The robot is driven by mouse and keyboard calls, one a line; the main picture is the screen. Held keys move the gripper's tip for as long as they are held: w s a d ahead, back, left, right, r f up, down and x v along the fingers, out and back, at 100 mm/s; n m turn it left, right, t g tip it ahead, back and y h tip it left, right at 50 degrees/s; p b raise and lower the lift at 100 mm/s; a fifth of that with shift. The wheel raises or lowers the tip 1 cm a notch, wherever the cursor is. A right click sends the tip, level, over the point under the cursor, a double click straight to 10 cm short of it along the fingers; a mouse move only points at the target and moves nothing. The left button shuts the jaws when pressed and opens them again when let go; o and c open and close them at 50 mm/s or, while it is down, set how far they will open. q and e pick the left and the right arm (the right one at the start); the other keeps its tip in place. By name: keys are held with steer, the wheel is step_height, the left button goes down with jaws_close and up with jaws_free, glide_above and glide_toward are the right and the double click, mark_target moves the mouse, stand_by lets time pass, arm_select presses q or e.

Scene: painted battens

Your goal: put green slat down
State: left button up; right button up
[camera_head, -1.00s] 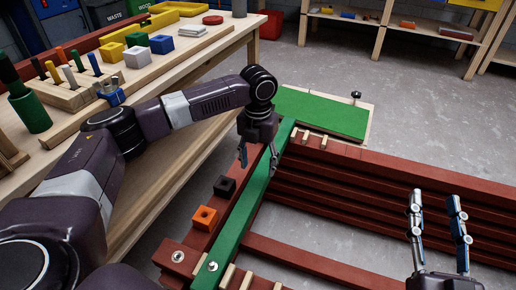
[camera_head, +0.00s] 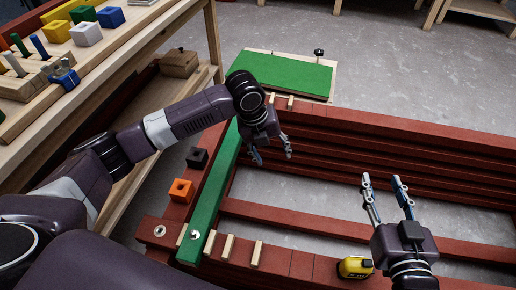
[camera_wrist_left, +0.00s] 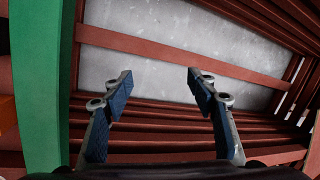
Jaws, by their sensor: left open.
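The green slat (camera_head: 213,194) lies lengthwise along the left side of the dark red frame (camera_head: 290,262), with a round metal fastener at its near end. It also shows at the left edge of the left wrist view (camera_wrist_left: 42,80). My left gripper (camera_head: 271,157) is open and empty, just right of the slat's far part and apart from it. In the left wrist view its fingers (camera_wrist_left: 160,85) are spread over the frame's gap. My right gripper (camera_head: 386,180) is open and empty over the frame's right part. The slat's far end is partly hidden by my left arm.
An orange block (camera_head: 181,191) and a black block (camera_head: 197,157) sit left of the slat. Several pale wooden pegs (camera_head: 228,246) stand beside it. A yellow tool (camera_head: 355,267) lies at the front. A green-topped board (camera_head: 283,76) lies behind. The workbench (camera_head: 150,45) is at left.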

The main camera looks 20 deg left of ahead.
arm_select(q)
steer(key=s+d+r+n+t+h, duration=0.1)
steer(key=s+d+n+t+h, duration=0.2)
steer(key=d+n, duration=0.35)
steer(key=s+d+r+n+t+h, duration=0.2)
steer(key=d+n, duration=0.3)
steer(key=d, duration=0.3)
steer(key=s+a+r+n+t+y, duration=0.2)
steer(key=a+r+n+t, duration=0.2)
steer(key=a+n, duration=0.3)
steer(key=s+a+r+n+t+y, duration=0.2)
steer(key=a+r+n+t, duration=0.2)
steer(key=a+n, duration=0.3)
steer(key=n, duration=0.3)
steer(key=shift+s+a+r, duration=0.35)
steer(key=shift+s+r, duration=0.05)
steer(key=shift+f, duration=0.1)
